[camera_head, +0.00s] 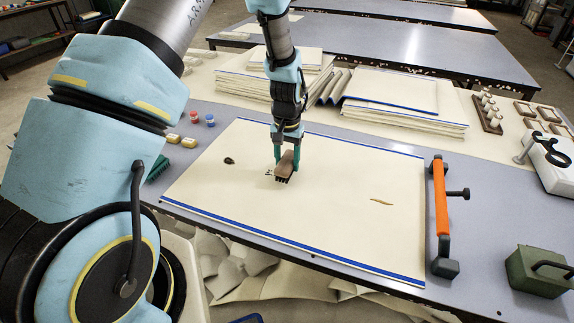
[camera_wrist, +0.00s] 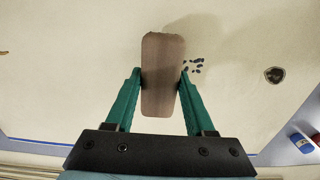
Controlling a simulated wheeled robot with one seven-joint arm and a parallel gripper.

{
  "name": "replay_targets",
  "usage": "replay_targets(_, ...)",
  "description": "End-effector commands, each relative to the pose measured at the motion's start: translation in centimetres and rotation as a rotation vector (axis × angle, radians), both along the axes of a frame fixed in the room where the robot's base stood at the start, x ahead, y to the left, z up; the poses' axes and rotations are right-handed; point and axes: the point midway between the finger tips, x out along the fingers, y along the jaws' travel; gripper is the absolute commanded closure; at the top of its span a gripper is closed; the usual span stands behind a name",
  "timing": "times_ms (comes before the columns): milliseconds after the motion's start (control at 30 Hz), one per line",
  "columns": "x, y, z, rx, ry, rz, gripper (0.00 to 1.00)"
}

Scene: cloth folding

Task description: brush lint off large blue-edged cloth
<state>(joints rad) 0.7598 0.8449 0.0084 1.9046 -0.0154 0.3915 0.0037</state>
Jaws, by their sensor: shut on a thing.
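The large cream cloth with blue edges (camera_head: 330,220) lies flat on the grey table. My gripper (camera_head: 286,158) is over its upper left-middle part, shut on a brown wooden brush (camera_head: 286,167) with dark bristles pointing down. In the wrist view the brush (camera_wrist: 162,75) sits between the teal fingers. Whether the bristles touch the cloth I cannot tell. A cluster of small dark lint specks (camera_wrist: 193,66) lies right beside the brush. A dark round patch (camera_head: 229,160) is on the cloth's left part; it also shows in the wrist view (camera_wrist: 274,75). A thin tan bit (camera_head: 381,202) lies on the right part.
An orange-handled bar tool (camera_head: 440,200) stands at the cloth's right edge. A dark green box (camera_head: 538,270) sits at the lower right. Stacks of folded cloth (camera_head: 405,105) are behind. Small red (camera_head: 194,116) and blue (camera_head: 210,120) pieces lie at the back left.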

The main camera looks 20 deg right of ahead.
Motion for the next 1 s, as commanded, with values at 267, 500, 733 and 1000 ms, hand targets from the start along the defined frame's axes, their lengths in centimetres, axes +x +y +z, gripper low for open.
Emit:
replay_targets(267,0.3,-0.1,2.9,-0.001,-0.001,-0.001,1.0)
replay_targets(500,0.6,-0.2,5.0,0.0,0.0,0.0,1.0)
replay_targets(733,0.7,-0.2,5.9,0.0,0.0,0.0,1.0)
replay_targets(1000,0.7,-0.2,5.8,0.0,0.0,0.0,1.0)
